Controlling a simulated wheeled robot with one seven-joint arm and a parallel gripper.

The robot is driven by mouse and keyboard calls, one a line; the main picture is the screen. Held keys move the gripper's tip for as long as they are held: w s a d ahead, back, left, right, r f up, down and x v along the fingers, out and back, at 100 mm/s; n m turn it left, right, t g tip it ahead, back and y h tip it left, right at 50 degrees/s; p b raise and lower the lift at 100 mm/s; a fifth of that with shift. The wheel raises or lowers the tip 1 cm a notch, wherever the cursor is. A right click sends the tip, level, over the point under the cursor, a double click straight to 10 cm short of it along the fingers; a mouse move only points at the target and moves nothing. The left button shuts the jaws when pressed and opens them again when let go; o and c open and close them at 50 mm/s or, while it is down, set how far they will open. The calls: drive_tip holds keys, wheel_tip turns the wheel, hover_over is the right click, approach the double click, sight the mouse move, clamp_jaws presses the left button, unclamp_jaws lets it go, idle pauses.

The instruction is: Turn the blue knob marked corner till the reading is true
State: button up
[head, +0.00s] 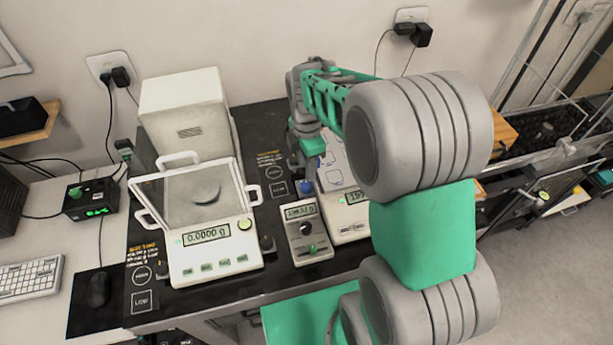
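A small blue knob (306,187) shows at the rear of a small grey control box (305,235), close to the left side of the right-hand balance. I cannot read any marking on the knob. The box has a display, a black knob and a green knob; its display is too small to read surely. The right-hand balance (345,232) has a lit display partly covered by my arm, so its reading is cut off. My gripper (303,166) is just behind and above the blue knob, pointing down. Its fingertips are too small to tell open from shut, or touching from apart.
A left balance (214,258) with a glass-lidded chamber reads 0.0000 g. A white box (188,110) stands behind it. The black table (262,112) has little free room between devices. A mouse (98,290) and keyboard (30,279) lie at left.

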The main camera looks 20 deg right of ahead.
sight(307, 184)
drive_tip(key=shift+w+f+n, duration=0.15)
drive_tip(key=shift+f+n, duration=0.15)
drive_tip(key=shift+f, duration=0.05)
wheel_tip(307, 184, down, 7)
drive_tip(key=shift+f+p, duration=0.2)
drive_tip(key=shift+p, duration=0.45)
clamp_jaws()
